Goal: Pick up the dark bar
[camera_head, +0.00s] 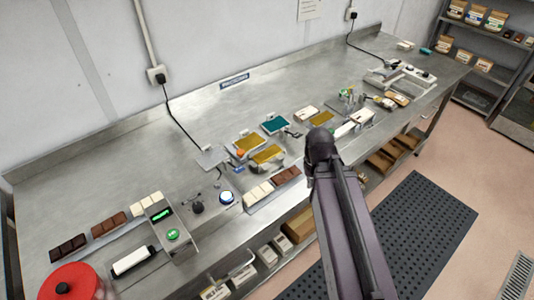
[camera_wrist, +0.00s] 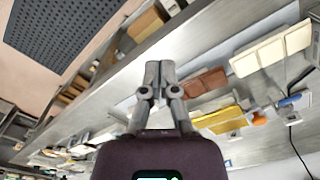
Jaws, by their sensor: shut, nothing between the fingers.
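The dark bar (camera_head: 68,248) lies flat on the steel bench at the far left in the head view. A milk-brown bar (camera_head: 108,225) and a white bar (camera_head: 146,201) lie in a row to its right. The dark bar does not show in the wrist view. My gripper (camera_wrist: 158,70) is shut and empty in the wrist view, above the bench's front edge. A brown bar (camera_wrist: 206,82) and a white bar (camera_wrist: 270,50) show beyond its fingers. In the head view my arm reaches up from the bottom, and the fingers cannot be made out.
A red round pot (camera_head: 72,282) stands just in front of the dark bar. The bench behind the bars is clear.

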